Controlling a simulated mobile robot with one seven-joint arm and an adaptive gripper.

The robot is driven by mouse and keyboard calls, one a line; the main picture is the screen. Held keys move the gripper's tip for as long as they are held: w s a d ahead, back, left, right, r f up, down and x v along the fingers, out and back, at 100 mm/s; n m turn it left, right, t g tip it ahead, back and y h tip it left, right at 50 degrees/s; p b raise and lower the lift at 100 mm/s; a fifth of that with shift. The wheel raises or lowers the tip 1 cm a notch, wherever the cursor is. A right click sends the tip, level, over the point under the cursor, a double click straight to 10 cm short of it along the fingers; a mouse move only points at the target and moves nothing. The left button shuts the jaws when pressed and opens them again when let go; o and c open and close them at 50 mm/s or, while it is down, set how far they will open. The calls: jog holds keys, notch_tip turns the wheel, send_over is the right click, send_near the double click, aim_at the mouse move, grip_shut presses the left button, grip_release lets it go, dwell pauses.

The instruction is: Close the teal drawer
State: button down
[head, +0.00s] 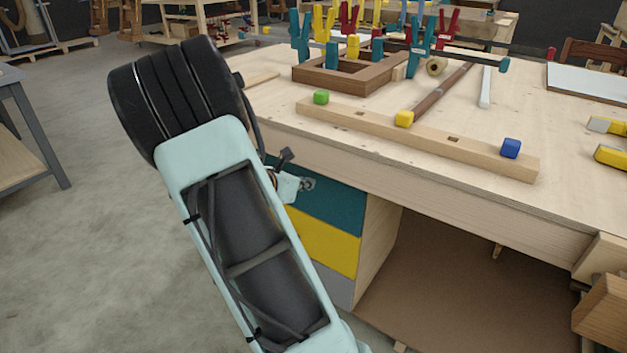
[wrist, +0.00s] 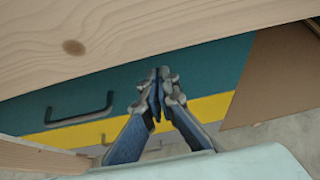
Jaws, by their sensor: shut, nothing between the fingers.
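The teal drawer (head: 335,209) is the top front under the workbench, above a yellow one. It also shows in the wrist view (wrist: 205,65), with a dark bar handle (wrist: 80,112) left of my fingers. Its front looks nearly in line with the yellow front; I cannot tell how far it stands out. My gripper (wrist: 157,82) is shut and empty, its fingertips together in front of the teal face, right of the handle. Whether they touch it is unclear. In the head view my gripper (head: 303,184) is beside the teal front, partly hidden by my arm.
The workbench top (head: 560,150) overhangs the drawers closely above my gripper. A yellow drawer (head: 320,243) and a grey one (head: 335,284) are below. A wooden beam (head: 430,140) with coloured blocks lies on the bench. Open floor (head: 90,260) is at left.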

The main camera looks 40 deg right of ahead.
jog(key=p+v, duration=0.3)
jog(key=v, duration=0.7)
jog(key=shift+a, duration=0.35)
